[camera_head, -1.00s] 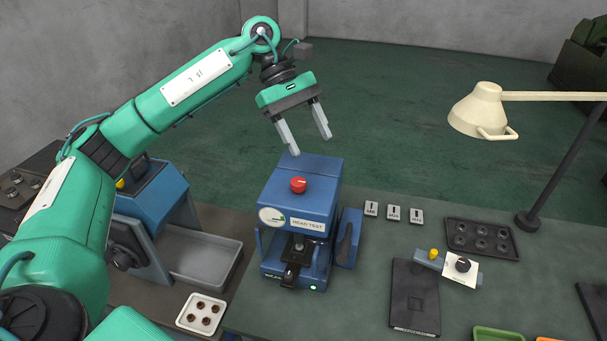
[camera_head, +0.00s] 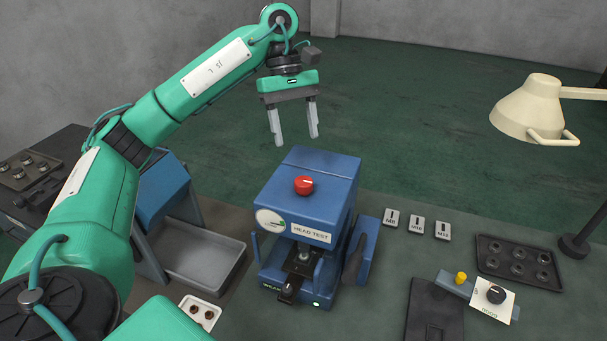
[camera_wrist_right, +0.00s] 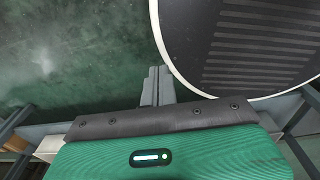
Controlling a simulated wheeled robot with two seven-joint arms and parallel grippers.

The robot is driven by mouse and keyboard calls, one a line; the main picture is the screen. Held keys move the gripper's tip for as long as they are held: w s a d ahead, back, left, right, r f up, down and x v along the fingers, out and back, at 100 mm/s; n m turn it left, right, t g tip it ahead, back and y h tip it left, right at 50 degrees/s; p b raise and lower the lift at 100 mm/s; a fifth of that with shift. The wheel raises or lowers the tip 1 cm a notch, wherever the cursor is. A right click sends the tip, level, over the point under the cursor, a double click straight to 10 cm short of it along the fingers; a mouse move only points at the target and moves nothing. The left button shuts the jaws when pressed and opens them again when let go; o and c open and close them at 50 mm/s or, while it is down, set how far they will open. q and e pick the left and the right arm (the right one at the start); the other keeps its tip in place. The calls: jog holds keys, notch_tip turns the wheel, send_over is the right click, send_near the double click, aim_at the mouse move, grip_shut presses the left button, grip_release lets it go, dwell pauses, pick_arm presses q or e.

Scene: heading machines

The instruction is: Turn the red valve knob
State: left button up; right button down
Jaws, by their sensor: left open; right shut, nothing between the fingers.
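The red valve knob (camera_head: 304,185) sits on top of the blue head test machine (camera_head: 328,176) near the middle of the head view. A short white line marks the knob's top. My left gripper (camera_head: 295,142) is open and empty, its fingers pointing down. It is above the machine in the picture, apart from the knob. My right gripper (camera_wrist_right: 158,72) shows in the right wrist view, shut with nothing between its fingers. It is not in the head view, and no knob shows near it.
A grey tray (camera_head: 203,258) and a white tray with parts (camera_head: 190,302) lie left of the machine.

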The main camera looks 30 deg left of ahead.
aim_at(304, 181)
pick_arm(q)
jog(key=p+x, duration=0.2)
jog(key=x, duration=0.6)
jog(key=shift+s+f, duration=0.1)
jog(key=shift+s, duration=0.15)
jog(key=shift+s+d+f+p, duration=0.1)
jog(key=shift+d+f+p, duration=0.2)
jog(key=shift+f, duration=0.35)
pick_arm(e)
jog(key=shift+w+r, duration=0.35)
jog(key=shift+r, duration=0.3)
jog(key=shift+w+r, duration=0.35)
jog(key=shift+r, duration=0.25)
pick_arm(q)
jog(key=shift+c, duration=0.2)
pick_arm(e)
jog(key=shift+w, duration=0.15)
pick_arm(q)
jog(key=c, duration=1)
jog(key=shift+o, duration=0.2)
pick_arm(e)
jog(key=shift+f, duration=0.1)
